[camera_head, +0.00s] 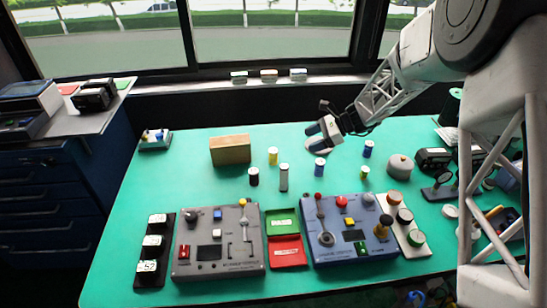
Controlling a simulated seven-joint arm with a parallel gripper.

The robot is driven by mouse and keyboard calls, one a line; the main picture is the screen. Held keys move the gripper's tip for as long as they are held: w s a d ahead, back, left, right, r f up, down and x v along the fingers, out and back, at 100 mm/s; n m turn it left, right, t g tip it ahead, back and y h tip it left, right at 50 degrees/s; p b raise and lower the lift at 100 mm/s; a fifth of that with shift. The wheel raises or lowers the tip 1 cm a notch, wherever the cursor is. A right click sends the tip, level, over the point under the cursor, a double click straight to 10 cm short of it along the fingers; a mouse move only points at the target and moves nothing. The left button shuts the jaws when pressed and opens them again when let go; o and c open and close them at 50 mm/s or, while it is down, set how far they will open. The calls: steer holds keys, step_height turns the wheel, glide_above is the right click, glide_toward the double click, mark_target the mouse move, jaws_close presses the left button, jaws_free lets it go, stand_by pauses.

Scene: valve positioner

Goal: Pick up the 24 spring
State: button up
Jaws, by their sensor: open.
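Several small upright cylinders stand apart on the green table: a yellow-topped one (272,156), a black one (254,176), a tall grey one (284,178), a blue one (319,168), a second blue one (368,149) and a short yellow-green one (364,172). I cannot read any number on them, so I cannot tell which is the 24 spring. My gripper (312,138) is open near the back of the table, pointing left. It appears above and behind the nearer blue cylinder. No object shows between its fingers.
Two control boxes, grey (218,240) and blue (348,229), fill the front, with green (282,221) and red (288,251) trays between them. A black rack (153,250) has labelled blocks. A brown box (230,149) stands behind. Clutter crowds the right; the back left is mostly clear.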

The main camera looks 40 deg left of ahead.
steer(key=m+g+y, duration=0.1)
steer(key=m, duration=0.1)
glide_toward(275, 150)
steer(key=x, duration=0.4)
steer(key=shift+s+a+f, duration=0.15)
steer(key=shift+s, duration=0.1)
steer(key=shift+x, duration=1.35)
steer(key=shift+x, duration=2.6)
steer(key=shift+w, duration=0.1)
steer(key=c, duration=1.1)
steer(key=shift+o, duration=0.2)
